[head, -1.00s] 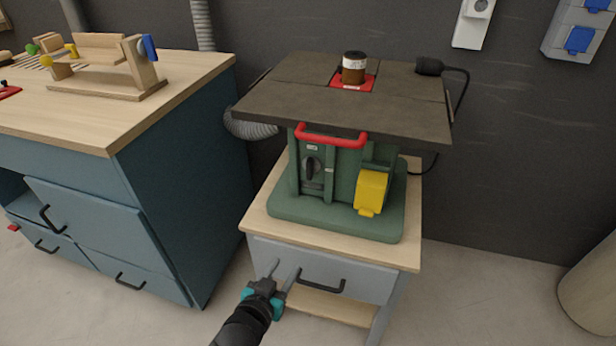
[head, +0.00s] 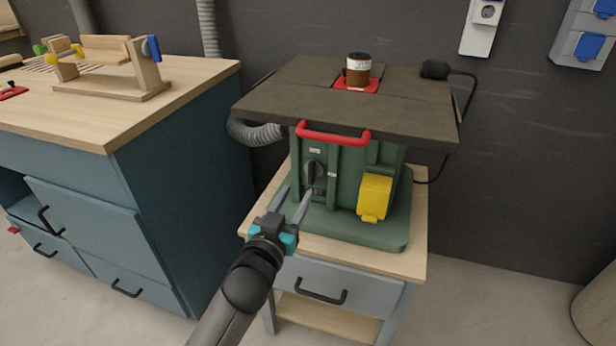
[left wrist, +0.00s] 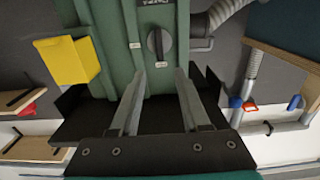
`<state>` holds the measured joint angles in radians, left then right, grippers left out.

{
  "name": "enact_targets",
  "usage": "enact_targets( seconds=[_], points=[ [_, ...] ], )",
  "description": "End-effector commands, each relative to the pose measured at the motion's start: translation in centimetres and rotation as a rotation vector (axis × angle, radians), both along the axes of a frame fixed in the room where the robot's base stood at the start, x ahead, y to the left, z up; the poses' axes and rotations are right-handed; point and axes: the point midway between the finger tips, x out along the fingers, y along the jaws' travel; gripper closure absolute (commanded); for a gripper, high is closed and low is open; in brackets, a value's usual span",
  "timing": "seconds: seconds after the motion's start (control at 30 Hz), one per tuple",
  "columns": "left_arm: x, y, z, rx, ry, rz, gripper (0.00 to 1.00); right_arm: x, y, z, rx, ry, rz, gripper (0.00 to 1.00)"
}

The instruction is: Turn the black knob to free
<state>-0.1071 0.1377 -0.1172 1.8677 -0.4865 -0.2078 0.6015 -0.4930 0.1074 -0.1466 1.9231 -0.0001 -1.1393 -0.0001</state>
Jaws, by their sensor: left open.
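The black knob (head: 314,172) is on the front of the green machine (head: 346,205), left of the yellow box (head: 374,197). Its grip bar stands about upright. In the left wrist view the black knob (left wrist: 158,42) is ahead of the fingertips, with the view turned over. My left gripper (head: 297,197) is open and empty, in front of and a little below the knob, not touching it. In the left wrist view its two fingers (left wrist: 161,76) are spread apart. My right gripper is not in view.
A red handle (head: 333,133) sits above the knob under the dark tabletop (head: 300,99). A blue workbench (head: 180,190) is at the left. The machine stands on a small wooden-topped cabinet (head: 418,210).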

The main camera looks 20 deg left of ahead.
Motion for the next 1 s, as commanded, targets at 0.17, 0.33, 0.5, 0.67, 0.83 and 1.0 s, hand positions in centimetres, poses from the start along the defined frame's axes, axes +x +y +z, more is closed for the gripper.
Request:
enact_targets(
  seconds=[0.17, 0.33, 0.5, 0.67, 0.83, 1.0],
  points=[
    [2.7, -0.1, -0.1, 0.002, -0.003, 0.000, 0.54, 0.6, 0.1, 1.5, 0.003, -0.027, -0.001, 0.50],
    [5.0, -0.1, -0.1, 0.001, -0.002, 0.000, 0.54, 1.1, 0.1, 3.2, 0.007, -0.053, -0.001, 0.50],
    [7.1, -0.2, -0.1, 0.001, 0.000, 0.001, 0.54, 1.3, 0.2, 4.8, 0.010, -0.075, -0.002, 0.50],
    [8.3, -0.3, -0.1, 0.002, 0.001, 0.000, 0.54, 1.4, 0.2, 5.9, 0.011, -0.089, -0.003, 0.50],
    [8.8, -0.3, 0.0, 0.001, 0.001, 0.001, 0.54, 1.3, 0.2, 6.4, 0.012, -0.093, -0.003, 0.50],
    [8.9, -0.3, 0.0, 0.000, 0.001, 0.001, 0.54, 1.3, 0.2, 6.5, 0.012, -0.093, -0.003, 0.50]
  ],
)
